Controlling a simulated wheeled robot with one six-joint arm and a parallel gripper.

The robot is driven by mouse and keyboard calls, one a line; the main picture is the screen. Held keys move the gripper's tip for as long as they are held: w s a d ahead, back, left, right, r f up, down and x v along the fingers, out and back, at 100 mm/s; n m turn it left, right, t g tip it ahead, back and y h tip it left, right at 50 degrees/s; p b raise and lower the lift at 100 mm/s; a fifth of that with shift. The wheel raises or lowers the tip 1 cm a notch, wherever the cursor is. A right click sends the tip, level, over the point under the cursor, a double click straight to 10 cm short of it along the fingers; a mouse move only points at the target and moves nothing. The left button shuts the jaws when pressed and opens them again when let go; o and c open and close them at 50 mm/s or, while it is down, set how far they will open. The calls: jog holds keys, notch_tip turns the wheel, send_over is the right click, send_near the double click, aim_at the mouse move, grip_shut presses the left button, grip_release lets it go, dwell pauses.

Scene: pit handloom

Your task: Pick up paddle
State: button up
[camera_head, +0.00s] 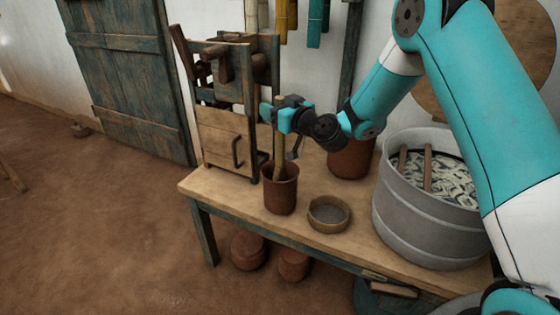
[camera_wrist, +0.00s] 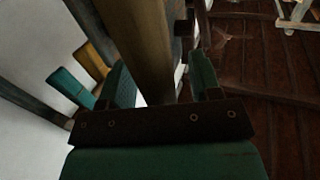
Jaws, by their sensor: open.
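The paddle (camera_head: 278,155) stands nearly upright, a pale wooden shaft rising out of a reddish-brown pot (camera_head: 282,198) on the wooden table. Its lower end is hidden inside the pot. My gripper (camera_head: 269,113) is at the upper part of the shaft, reaching in from the right. In the wrist view the paddle shaft (camera_wrist: 142,42) passes between the two green fingers of my gripper (camera_wrist: 162,78). The jaws are open, one finger on each side of the shaft. I cannot tell whether either finger touches it.
A wooden frame press (camera_head: 226,138) stands close behind the pot, left of my gripper. A small bowl (camera_head: 328,222) and a metal tub (camera_head: 400,222) of pale material sit to the right on the table (camera_head: 222,190). Yellow (camera_head: 287,18) and teal (camera_head: 317,25) hanks hang behind.

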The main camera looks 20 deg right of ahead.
jog(key=shift+w, duration=0.15)
jog(key=c, duration=1)
